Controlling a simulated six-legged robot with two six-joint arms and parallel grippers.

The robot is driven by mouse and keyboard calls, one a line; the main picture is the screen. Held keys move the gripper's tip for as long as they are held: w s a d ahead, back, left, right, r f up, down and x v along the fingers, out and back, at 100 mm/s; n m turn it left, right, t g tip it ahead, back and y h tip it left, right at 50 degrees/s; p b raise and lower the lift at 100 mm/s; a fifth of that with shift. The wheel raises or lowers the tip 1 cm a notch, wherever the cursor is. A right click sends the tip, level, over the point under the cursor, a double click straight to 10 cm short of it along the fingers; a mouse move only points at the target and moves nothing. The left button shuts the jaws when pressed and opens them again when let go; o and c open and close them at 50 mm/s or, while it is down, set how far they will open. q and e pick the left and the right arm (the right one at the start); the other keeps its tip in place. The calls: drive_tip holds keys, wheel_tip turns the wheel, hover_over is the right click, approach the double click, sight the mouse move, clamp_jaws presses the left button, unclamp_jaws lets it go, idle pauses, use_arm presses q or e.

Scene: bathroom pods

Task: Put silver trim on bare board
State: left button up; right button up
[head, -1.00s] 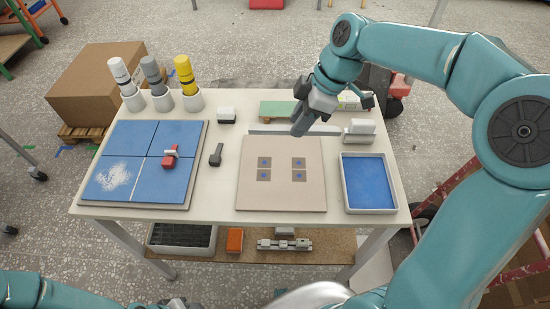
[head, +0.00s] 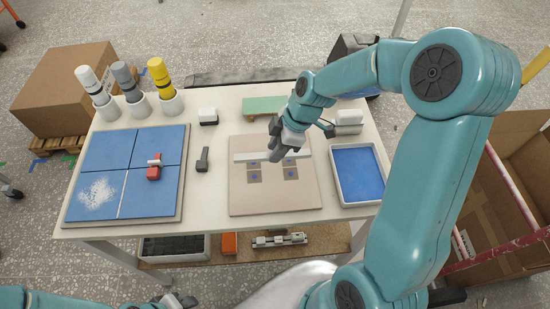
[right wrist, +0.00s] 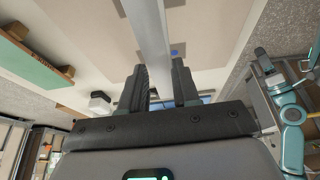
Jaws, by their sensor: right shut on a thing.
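The silver trim (head: 252,156) is a long, thin pale strip. It lies crosswise over the upper part of the bare board (head: 245,200), a beige square with several grey patches with blue dots. My right gripper (head: 278,155) is shut on the trim near its middle and hides part of it. In the right wrist view the trim (right wrist: 150,35) runs up from between the fingers (right wrist: 162,88). I cannot tell whether the trim touches the board. My left gripper (head: 178,301) shows only in part at the bottom edge; its jaws are unclear.
A blue tiled panel (head: 140,195) with a red tool (head: 154,172) lies at the left. A blue-lined tray (head: 358,174) stands right of the board. A dark-handled tool (head: 203,160), a white block (head: 208,116) and a green board (head: 262,103) lie nearby. Three bottles (head: 161,76) stand at the back left.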

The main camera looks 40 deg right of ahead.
sight(276, 169)
drive_tip(key=shift+a+f, duration=0.15)
drive_tip(key=shift+f, duration=0.75)
wheel_tip(276, 169, down, 4)
drive_tip(key=shift+r, duration=0.15)
drive_tip(key=shift+w+f, duration=0.1)
drive_tip(key=shift+f, duration=0.15)
drive_tip(key=shift+f, duration=0.1)
drive_tip(key=o, duration=1)
